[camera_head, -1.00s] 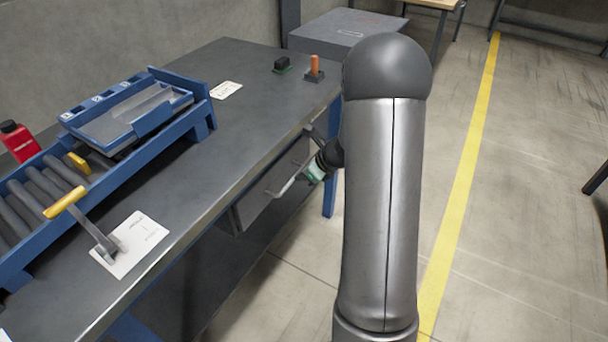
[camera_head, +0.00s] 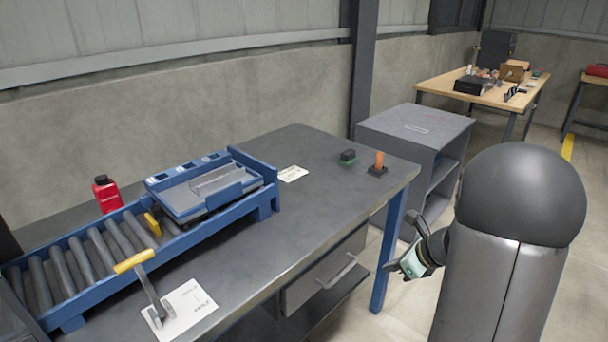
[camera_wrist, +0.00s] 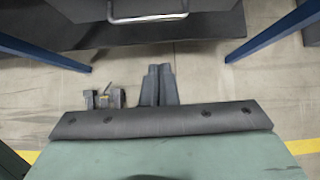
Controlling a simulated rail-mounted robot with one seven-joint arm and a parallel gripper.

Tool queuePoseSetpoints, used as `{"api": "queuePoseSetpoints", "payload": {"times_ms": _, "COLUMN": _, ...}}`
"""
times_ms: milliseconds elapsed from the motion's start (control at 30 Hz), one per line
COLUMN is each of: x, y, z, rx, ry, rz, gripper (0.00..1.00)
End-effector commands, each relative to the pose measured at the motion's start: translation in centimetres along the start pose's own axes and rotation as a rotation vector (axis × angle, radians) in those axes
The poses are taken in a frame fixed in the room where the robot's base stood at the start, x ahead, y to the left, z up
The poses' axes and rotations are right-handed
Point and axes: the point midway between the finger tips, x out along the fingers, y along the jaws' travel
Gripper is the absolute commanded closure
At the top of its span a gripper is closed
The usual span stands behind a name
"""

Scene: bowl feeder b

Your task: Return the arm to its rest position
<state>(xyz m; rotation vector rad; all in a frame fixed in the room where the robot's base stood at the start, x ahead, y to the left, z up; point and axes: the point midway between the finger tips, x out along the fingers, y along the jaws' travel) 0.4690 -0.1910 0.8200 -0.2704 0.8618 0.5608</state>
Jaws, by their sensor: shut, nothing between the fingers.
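My gripper (camera_head: 392,265) is at the right in the head view, beside the workbench's right end and apart from it. My arm's rounded grey links hide part of the wrist. In the wrist view the two dark fingers (camera_wrist: 158,86) lie side by side, shut, with nothing between them. Behind them the wrist view shows concrete floor and, at the top, a drawer handle.
The dark workbench (camera_head: 262,225) carries a blue roller conveyor (camera_head: 68,312) with a tray (camera_head: 205,187), a red bottle (camera_head: 107,196) and a yellow-handled lever (camera_head: 150,290). Its drawer (camera_head: 325,278) looks shut. A grey cabinet (camera_head: 400,135) stands behind. Floor is open at right.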

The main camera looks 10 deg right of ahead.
Motion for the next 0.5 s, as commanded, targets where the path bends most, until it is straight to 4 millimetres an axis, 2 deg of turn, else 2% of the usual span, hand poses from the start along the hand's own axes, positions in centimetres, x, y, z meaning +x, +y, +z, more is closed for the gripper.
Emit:
{"api": "queuePoseSetpoints", "payload": {"times_ms": 67, "x": -0.3, "y": 1.0, "z": 0.9, "rx": -0.055, "ry": 0.007, "rz": 0.019, "gripper": 1.00}}
{"api": "queuePoseSetpoints", "payload": {"times_ms": 133, "x": -0.9, "y": 3.1, "z": 2.4, "rx": -0.176, "ry": 0.022, "rz": 0.057, "gripper": 1.00}}
{"api": "queuePoseSetpoints", "payload": {"times_ms": 167, "x": -1.3, "y": 4.4, "z": 3.2, "rx": -0.251, "ry": 0.032, "rz": 0.082, "gripper": 1.00}}
{"api": "queuePoseSetpoints", "payload": {"times_ms": 233, "x": -2.5, "y": 8.3, "z": 5.2, "rx": -0.484, "ry": 0.060, "rz": 0.155, "gripper": 1.00}}
{"api": "queuePoseSetpoints", "payload": {"times_ms": 300, "x": -4.2, "y": 13.1, "z": 6.8, "rx": -0.784, "ry": 0.090, "rz": 0.250, "gripper": 1.00}}
{"api": "queuePoseSetpoints", "payload": {"times_ms": 367, "x": -6.0, "y": 17.2, "z": 7.6, "rx": -1.071, "ry": 0.116, "rz": 0.341, "gripper": 1.00}}
{"api": "queuePoseSetpoints", "payload": {"times_ms": 400, "x": -7.3, "y": 19.7, "z": 7.8, "rx": -1.270, "ry": 0.132, "rz": 0.404, "gripper": 1.00}}
{"api": "queuePoseSetpoints", "payload": {"times_ms": 500, "x": -10.7, "y": 24.8, "z": 7.3, "rx": -1.752, "ry": 0.170, "rz": 0.563, "gripper": 1.00}}
